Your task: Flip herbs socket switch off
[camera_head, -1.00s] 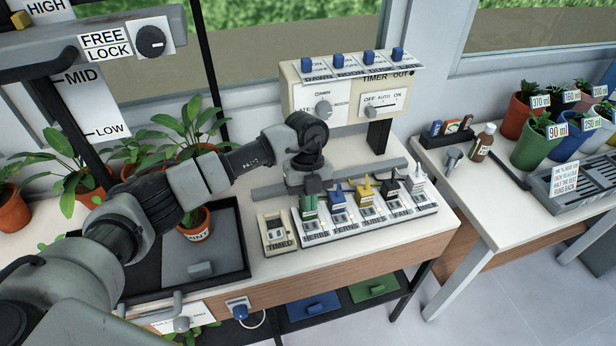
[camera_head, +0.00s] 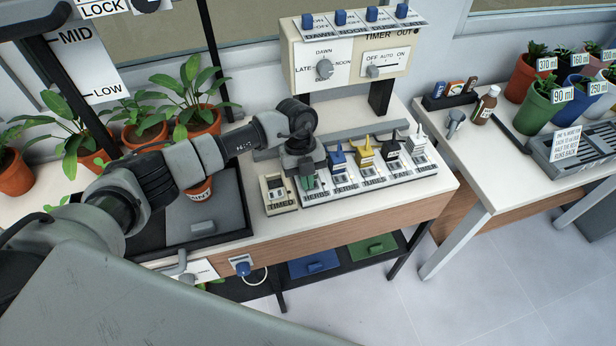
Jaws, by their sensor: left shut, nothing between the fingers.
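The power strip (camera_head: 372,190) on the bench has a row of labelled sockets with switches and coloured plugs. The herbs socket (camera_head: 316,197) is the leftmost of the row and holds a green plug (camera_head: 309,184). My left gripper (camera_head: 306,170) points down right over the herbs socket, shut and empty. It hides the top of the green plug. I cannot tell whether its fingertips touch the switch, or which way the herbs switch is set. My right gripper is out of view.
A separate timed socket (camera_head: 277,194) sits just left of the strip. Blue, yellow, black and white plugs stand to the right. The timer box (camera_head: 350,62) rises behind. A dark tray (camera_head: 240,200) with a mint pot lies left. Several potted plants stand on the right bench.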

